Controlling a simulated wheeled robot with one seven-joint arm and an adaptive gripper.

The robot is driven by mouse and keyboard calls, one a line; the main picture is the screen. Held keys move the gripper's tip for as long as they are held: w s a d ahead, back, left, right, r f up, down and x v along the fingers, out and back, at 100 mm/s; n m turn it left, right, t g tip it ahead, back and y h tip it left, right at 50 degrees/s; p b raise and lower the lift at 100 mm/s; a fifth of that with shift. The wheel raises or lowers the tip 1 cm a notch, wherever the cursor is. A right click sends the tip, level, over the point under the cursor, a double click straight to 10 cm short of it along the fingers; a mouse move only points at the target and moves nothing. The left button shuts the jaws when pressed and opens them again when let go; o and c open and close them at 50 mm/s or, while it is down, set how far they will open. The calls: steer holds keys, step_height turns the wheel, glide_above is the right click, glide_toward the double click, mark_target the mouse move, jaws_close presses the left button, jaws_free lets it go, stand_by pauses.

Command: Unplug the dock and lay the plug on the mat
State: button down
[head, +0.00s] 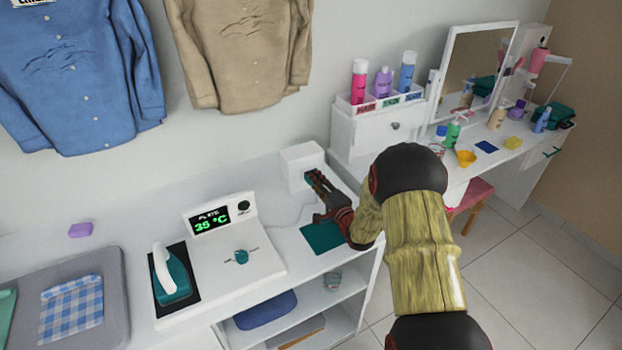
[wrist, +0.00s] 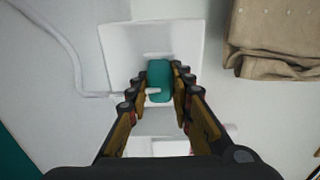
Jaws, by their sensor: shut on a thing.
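My gripper (head: 314,178) is at the white socket box (head: 301,163) at the back of the counter. In the wrist view its two fingers (wrist: 158,77) are shut on the teal plug (wrist: 160,74), one on each side. The plug is in front of the face of the white box (wrist: 118,50); I cannot tell whether it is fully seated in it. The dock (head: 244,262) is white, with a lit display reading 35 °C and a teal iron (head: 172,275) on its left. The teal mat (head: 322,236) lies flat and bare on the counter, below my gripper.
A pale cable (wrist: 88,80) runs down the left side in the wrist view. A lilac block (head: 80,230) and a folded checked cloth (head: 72,306) are at the left. A vanity with bottles (head: 396,125) stands at the right. Shirts hang above the counter.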

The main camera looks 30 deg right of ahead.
steer(key=shift+s+p, duration=0.35)
steer(key=shift+s, duration=0.95)
stand_by(1.2)
steer(key=shift+s+d+p, duration=0.1)
steer(key=shift+s+p, duration=0.3)
steer(key=shift+s, duration=1.55)
